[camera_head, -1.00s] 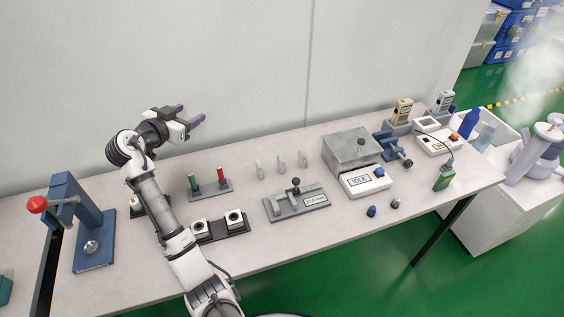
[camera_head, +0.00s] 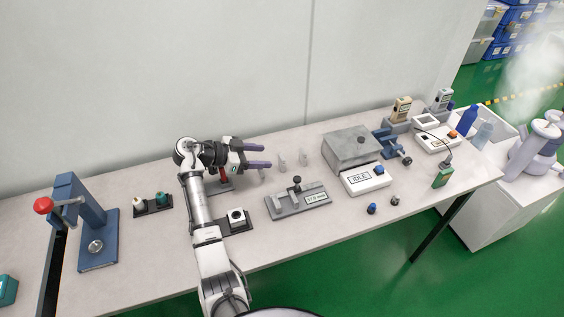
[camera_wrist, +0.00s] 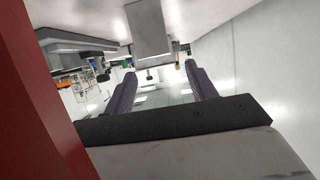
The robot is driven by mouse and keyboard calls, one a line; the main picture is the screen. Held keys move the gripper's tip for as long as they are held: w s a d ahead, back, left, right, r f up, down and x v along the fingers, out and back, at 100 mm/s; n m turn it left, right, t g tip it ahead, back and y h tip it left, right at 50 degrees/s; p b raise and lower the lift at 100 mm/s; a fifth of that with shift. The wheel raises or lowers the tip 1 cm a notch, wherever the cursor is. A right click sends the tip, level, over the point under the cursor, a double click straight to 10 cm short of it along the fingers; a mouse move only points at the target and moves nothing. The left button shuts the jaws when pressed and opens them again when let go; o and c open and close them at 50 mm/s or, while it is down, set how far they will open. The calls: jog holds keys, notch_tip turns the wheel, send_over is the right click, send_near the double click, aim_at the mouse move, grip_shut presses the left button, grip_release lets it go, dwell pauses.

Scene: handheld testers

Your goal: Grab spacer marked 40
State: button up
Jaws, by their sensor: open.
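Three small pale grey spacers stand upright in a row on the table in the head view: the near left one (camera_head: 262,174) partly behind my fingers, the middle one (camera_head: 282,162) and the right one (camera_head: 303,157). Their markings are too small to read, so I cannot tell which is 40. My gripper (camera_head: 267,156) is open and empty, its purple fingers pointing right toward the row. The wrist view looks inverted, with the tabletop above.
A red-handled piece (camera_head: 224,174) stands close under my wrist; a red surface fills the left of the wrist view. A grey measuring fixture (camera_head: 290,203) lies in front of the spacers. A grey metal block (camera_head: 350,150) stands right of them, and the wall is behind.

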aim_at(281, 157)
jog(key=x, duration=0.5)
jog(key=shift+w+d+f, duration=0.1)
jog(key=shift+d+f, duration=0.05)
jog(key=shift+d, duration=0.1)
jog(key=c, duration=1.1)
